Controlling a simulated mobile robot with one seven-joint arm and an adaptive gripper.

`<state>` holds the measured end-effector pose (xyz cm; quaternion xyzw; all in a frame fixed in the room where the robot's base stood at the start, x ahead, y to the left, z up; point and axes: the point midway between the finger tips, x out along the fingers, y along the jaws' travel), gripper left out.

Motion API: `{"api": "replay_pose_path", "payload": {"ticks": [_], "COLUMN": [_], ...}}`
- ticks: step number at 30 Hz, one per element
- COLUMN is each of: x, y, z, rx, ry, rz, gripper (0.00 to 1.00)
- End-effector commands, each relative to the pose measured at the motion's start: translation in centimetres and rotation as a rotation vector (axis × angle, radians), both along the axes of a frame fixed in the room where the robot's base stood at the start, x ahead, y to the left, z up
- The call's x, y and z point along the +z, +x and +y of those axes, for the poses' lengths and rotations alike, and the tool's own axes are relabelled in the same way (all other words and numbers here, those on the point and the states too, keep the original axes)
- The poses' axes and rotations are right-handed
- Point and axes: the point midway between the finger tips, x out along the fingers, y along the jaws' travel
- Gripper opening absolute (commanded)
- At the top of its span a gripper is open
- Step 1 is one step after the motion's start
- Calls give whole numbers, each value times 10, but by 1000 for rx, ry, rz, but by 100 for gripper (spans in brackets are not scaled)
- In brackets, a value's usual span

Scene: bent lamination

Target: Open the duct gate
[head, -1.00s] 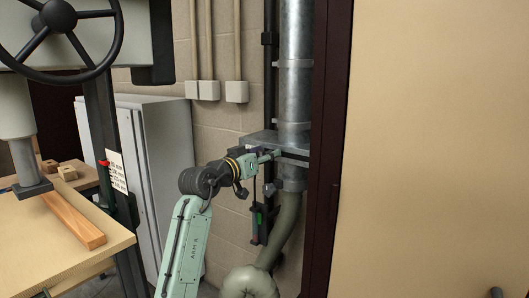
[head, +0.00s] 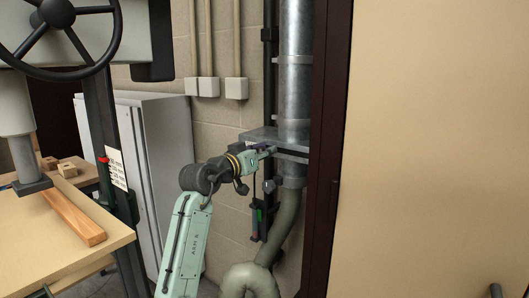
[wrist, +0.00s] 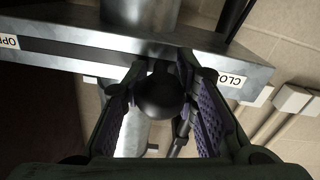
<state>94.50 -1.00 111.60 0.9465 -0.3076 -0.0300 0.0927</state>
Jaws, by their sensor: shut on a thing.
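The duct gate is a flat grey metal housing (head: 258,135) across the vertical round duct (head: 296,85). In the wrist view the housing (wrist: 205,60) has a long slot and two labels, upside down: one starting "OP" (wrist: 8,42) at the far left and one starting "CLO" (wrist: 228,78) at the right. A dark round knob (wrist: 160,97) sits in front of the housing, nearer the "CLO" label. My gripper (wrist: 160,85) is shut on the knob, a finger on each side. In the head view my gripper (head: 271,151) is at the housing's front; the knob is hidden there.
A dark red post (head: 326,150) and a large tan panel (head: 430,150) stand close right of the duct. A grey-green hose (head: 285,225) hangs below it. A grey cabinet (head: 168,150) and a machine with a wooden table (head: 50,245) are at left.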

Motion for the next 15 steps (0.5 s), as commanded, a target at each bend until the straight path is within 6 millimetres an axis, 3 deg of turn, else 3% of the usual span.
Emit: {"api": "replay_pose_path", "payload": {"ticks": [11, 15], "x": [-1, -3], "y": [0, -9], "z": [1, -12], "rx": [1, -5], "ry": [0, 2], "rz": [3, 3], "gripper": [0, 0]}}
